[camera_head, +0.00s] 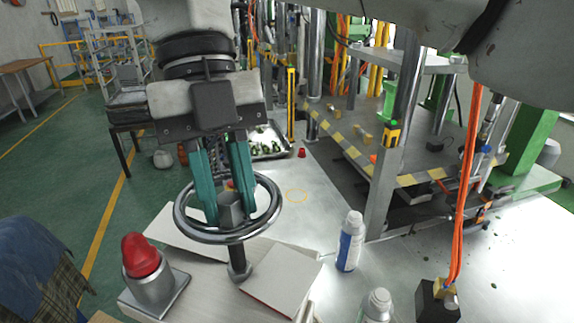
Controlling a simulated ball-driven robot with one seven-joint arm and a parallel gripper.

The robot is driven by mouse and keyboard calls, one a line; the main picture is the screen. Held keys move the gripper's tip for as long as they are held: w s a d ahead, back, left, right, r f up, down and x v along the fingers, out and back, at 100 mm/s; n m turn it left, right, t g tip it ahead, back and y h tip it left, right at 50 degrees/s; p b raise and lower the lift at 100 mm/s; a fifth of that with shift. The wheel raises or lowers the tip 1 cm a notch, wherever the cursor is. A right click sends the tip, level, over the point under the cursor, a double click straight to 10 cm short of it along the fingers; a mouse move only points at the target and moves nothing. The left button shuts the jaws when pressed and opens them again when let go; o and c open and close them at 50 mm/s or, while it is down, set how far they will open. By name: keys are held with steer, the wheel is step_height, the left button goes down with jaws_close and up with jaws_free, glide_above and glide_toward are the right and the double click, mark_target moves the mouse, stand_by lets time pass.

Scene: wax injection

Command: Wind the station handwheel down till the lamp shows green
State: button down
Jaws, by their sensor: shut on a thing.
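The station handwheel (192,231) is a shiny metal ring on a dark upright shaft, at left of centre. My gripper (229,206) points down into the ring from above. Its two teal fingers stand on either side of the grey hub and are shut on the handwheel. The exact contact at the fingertips is partly hidden. The lamp (141,256) is a red dome on a grey metal base, left of and nearer than the wheel. It shows red; no green is visible on it.
A white bottle with a blue label (350,241) stands right of the wheel, with another bottle top (376,306) nearer. A pale flat board (283,277) lies by the shaft. A press frame with a striped edge (343,142) stands at the right, with orange cables (468,170) in front.

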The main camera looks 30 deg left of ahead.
steer(key=c, duration=1.2)
jaws_free()
steer(key=shift+w, duration=0.1)
steer(key=shift+o, duration=0.2)
